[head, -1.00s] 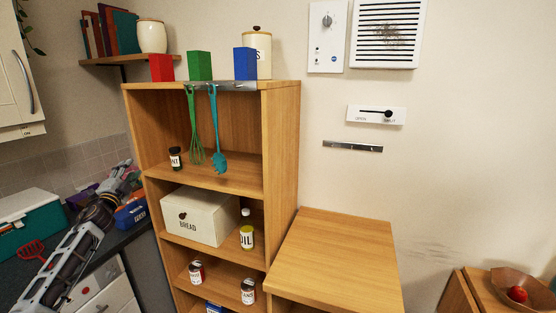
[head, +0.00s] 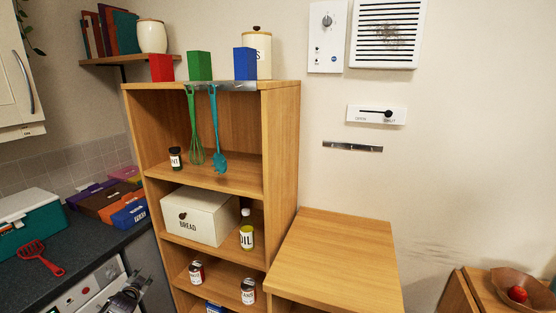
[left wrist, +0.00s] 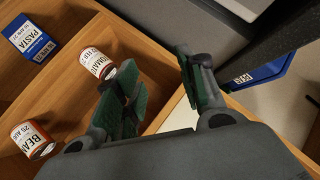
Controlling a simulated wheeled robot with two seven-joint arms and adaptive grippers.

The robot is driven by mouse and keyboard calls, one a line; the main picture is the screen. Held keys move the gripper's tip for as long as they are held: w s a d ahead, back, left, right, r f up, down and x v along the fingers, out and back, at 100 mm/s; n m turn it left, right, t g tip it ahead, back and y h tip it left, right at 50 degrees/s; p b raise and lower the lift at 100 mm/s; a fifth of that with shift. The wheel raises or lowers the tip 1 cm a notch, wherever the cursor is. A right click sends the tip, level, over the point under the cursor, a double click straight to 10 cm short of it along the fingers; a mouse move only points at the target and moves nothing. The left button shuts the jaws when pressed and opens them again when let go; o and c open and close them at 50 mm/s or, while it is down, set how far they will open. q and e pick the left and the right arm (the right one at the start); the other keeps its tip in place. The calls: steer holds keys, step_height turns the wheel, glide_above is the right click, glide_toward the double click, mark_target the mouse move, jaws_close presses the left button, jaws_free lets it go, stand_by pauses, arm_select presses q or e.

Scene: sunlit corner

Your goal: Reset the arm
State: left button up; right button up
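My left gripper (head: 130,290) is low at the bottom left in the head view, in front of the appliance under the counter and left of the wooden shelf unit (head: 282,180). In the left wrist view its two green-padded fingers (left wrist: 160,88) stand apart with nothing between them. Beyond them is a wooden shelf (left wrist: 60,80) with two labelled cans, one (left wrist: 97,62) close to the left finger and one (left wrist: 32,138) at lower left. My right gripper is in neither view.
The dark counter (head: 75,255) holds a teal box (head: 35,222), a red slotted spatula (head: 40,257) and several coloured boxes. The shelf unit holds a bread box (head: 200,217), an oil bottle (head: 247,237) and hanging utensils. The lower wooden top (head: 335,255) is bare.

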arm_select(q)
steer(key=s+d+f+n+g+h, duration=0.1)
steer(key=s+d+f+g, duration=0.35)
steer(key=s+f, duration=1)
steer(key=s+d+f+n+g+h, duration=0.1)
steer(key=s+d+f+g, duration=0.1)
steer(key=s+d+f, duration=0.95)
steer(key=s+d+f+g, duration=0.1)
steer(key=s+d+f, duration=0.3)
steer(key=s, duration=0.9)
steer(key=s+d+f+g+h, duration=0.1)
steer(key=s+d+f, duration=0.4)
steer(key=s, duration=0.9)
steer(key=s+d+f+g+h, duration=0.1)
steer(key=s+d+f+g, duration=0.2)
steer(key=s+f, duration=0.6)
steer(key=s+d, duration=0.1)
steer(key=s, duration=0.3)
steer(key=shift+s+d+f+n, duration=0.3)
steer(key=shift+s, duration=0.1)
steer(key=shift+s, duration=0.1)
